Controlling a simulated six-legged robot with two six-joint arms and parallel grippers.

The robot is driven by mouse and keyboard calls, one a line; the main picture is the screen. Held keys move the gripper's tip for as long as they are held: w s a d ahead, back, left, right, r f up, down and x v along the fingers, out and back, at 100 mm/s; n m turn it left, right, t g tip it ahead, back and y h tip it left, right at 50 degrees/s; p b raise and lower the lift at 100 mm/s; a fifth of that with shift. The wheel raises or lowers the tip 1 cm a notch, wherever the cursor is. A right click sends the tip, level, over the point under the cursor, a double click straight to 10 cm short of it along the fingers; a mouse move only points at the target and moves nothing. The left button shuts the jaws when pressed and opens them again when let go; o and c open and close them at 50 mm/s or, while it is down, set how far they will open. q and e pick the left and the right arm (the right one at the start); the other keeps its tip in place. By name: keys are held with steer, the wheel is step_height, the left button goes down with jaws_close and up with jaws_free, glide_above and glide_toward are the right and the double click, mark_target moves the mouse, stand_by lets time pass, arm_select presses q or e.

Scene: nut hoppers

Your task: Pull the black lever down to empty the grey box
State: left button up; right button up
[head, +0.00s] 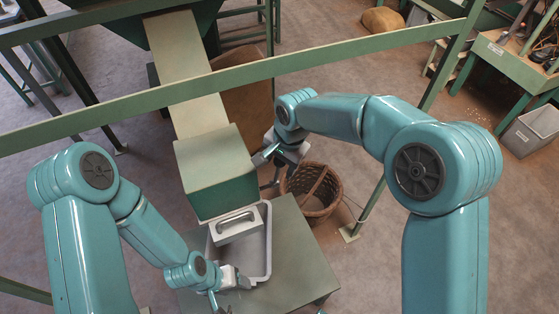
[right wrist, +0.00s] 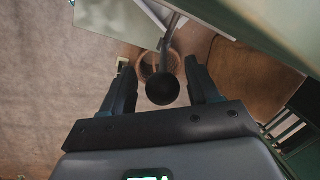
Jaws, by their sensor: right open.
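The black lever (right wrist: 162,88) shows in the right wrist view as a dark rod with a round knob. The knob appears between the spread fingers of my right gripper (head: 270,168), with a gap on each side. The lever cannot be made out in the head view. A light grey box with a handle (head: 238,225) is at the front of the green chute housing (head: 212,165). A grey tray (head: 267,246) lies below it on a small table. My left gripper (head: 238,281) is at the tray's near rim; its jaws are too small to judge.
A wicker basket (head: 318,192) stands on the floor right of the table (head: 300,262). A long green rail (head: 330,62) crosses above the chute, with a post at the right. Open floor lies further right. A grey bin (head: 530,130) stands at far right.

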steer(key=shift+w+a+f, duration=0.1)
steer(key=shift+w+f, duration=0.25)
steer(key=shift+f, duration=0.2)
steer(key=shift+s+r, duration=0.1)
